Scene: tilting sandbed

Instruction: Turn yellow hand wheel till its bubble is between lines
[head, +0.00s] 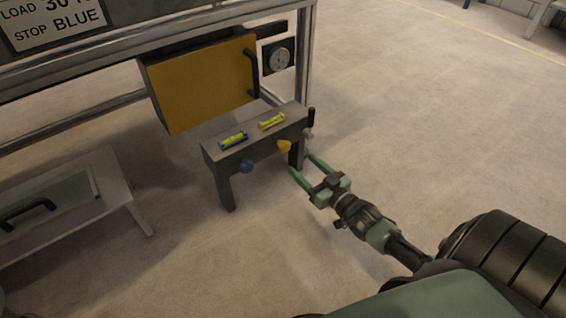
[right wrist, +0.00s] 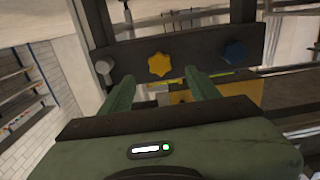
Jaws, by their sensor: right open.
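The yellow hand wheel (head: 284,146) sits on the front face of a small dark bench (head: 222,190), right of the blue hand wheel (head: 247,166). On the bench top lie a yellow-framed level vial (head: 271,121) and a blue-framed vial (head: 233,140); the bubble positions are too small to tell. My right gripper (head: 302,163) is open and empty, its fingers pointing at the yellow wheel from a short distance. In the right wrist view the yellow wheel (right wrist: 159,65) shows just beyond and between the two fingertips (right wrist: 160,85), apart from them. The left gripper is not in view.
A grey knob (right wrist: 103,67) and a black handle (head: 311,117) are at the bench's right end. A yellow panel door (head: 205,85) and a dial (head: 280,59) stand behind. The floor in front is clear.

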